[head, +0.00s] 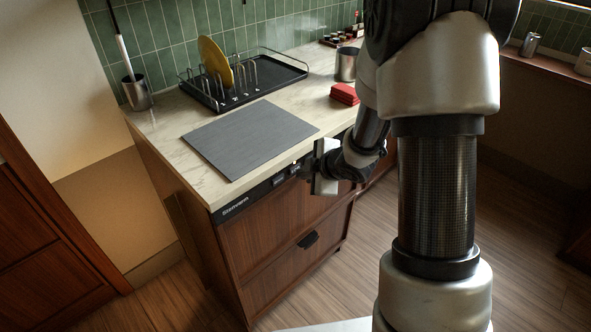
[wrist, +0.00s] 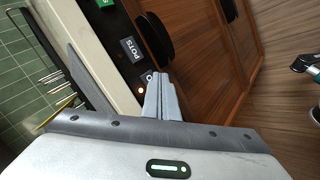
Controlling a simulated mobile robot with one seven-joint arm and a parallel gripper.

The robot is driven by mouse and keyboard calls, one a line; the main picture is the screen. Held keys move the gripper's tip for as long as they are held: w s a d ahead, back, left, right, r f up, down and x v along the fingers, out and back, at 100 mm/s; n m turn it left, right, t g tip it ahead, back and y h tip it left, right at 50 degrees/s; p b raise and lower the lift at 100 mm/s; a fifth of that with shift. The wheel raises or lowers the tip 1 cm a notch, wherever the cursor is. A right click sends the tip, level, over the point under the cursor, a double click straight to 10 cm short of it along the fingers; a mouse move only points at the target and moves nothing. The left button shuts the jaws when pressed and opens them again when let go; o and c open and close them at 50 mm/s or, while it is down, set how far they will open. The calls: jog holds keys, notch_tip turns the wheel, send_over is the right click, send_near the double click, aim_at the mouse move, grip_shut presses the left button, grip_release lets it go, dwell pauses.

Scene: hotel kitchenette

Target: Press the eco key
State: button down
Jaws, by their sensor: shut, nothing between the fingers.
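The dishwasher's black control strip (head: 262,190) runs under the front edge of the counter. In the wrist view the strip (wrist: 122,30) shows a grey key labelled POTS (wrist: 131,49) and part of a green key (wrist: 105,3) at the top edge. Another dark key (wrist: 148,77) with pale lettering is mostly hidden by my fingertips; I cannot tell whether it is the eco key. My gripper (wrist: 158,76) is shut and empty, its tips over or against that key; contact cannot be told. In the head view my gripper (head: 298,168) is at the strip's right part.
Above the strip, the counter holds a grey mat (head: 250,138), a dish rack (head: 240,82) with a yellow plate (head: 215,62), red folded cloths (head: 345,94) and a metal pot (head: 347,64). Wooden drawer fronts with a dark handle (head: 308,240) lie below. The floor in front is clear.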

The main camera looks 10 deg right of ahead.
jog(key=shift+s+d, duration=0.3)
jog(key=shift+s, duration=0.15)
jog(key=shift+s+d, duration=0.75)
jog(key=shift+s, duration=0.3)
jog(key=shift+s+d, duration=0.75)
jog(key=shift+s, duration=0.25)
jog(key=shift+w+r, duration=0.1)
